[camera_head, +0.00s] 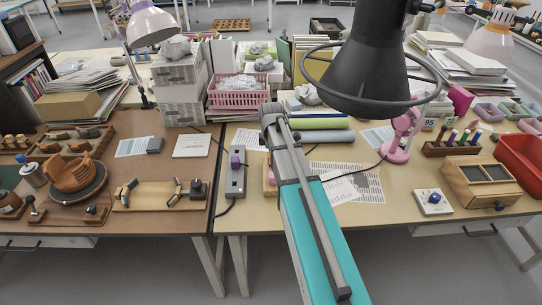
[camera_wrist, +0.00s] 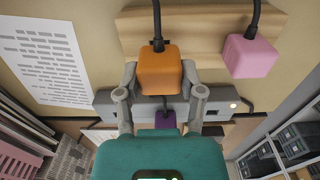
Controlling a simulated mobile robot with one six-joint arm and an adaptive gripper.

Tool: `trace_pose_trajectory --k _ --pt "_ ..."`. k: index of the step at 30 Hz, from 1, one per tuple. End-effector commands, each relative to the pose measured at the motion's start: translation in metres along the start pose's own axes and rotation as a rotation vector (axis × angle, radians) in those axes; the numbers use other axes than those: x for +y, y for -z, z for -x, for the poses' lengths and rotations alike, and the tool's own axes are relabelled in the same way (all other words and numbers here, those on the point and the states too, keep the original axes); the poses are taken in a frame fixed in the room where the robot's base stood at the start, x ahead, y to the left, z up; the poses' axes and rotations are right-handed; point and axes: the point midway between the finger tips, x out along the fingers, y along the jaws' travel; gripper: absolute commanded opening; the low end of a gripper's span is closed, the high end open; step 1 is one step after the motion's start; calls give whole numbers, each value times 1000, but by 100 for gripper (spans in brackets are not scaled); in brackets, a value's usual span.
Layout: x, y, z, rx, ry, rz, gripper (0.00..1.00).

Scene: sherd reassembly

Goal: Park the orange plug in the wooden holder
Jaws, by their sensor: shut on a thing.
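The orange plug (camera_wrist: 160,68) is between the two fingers of my gripper (camera_wrist: 159,76) in the wrist view, and the fingers are shut on it. Its black cord runs up out of the picture. The pale wooden holder (camera_wrist: 195,28) lies behind and above the plug in that view. The plug overlaps the holder's lower edge; I cannot tell whether it touches or is seated. A pink plug (camera_wrist: 250,55) with its own cord is at the holder's right part. In the head view my arm hides the orange plug and most of the holder (camera_head: 267,190).
A grey power strip (camera_head: 235,186) with a purple plug (camera_head: 235,161) stands left of my arm; the strip also crosses below the orange plug in the wrist view (camera_wrist: 105,103). A printed sheet (camera_wrist: 45,58) lies at left. A black lamp (camera_head: 365,65) hangs close to my arm.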

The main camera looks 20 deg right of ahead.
Motion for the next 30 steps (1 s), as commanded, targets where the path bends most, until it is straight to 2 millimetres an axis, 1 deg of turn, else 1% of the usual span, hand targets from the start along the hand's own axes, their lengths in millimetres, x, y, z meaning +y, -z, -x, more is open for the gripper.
trace_pose_trajectory --k 30 --pt "0 0 -11 0 0 0 4"
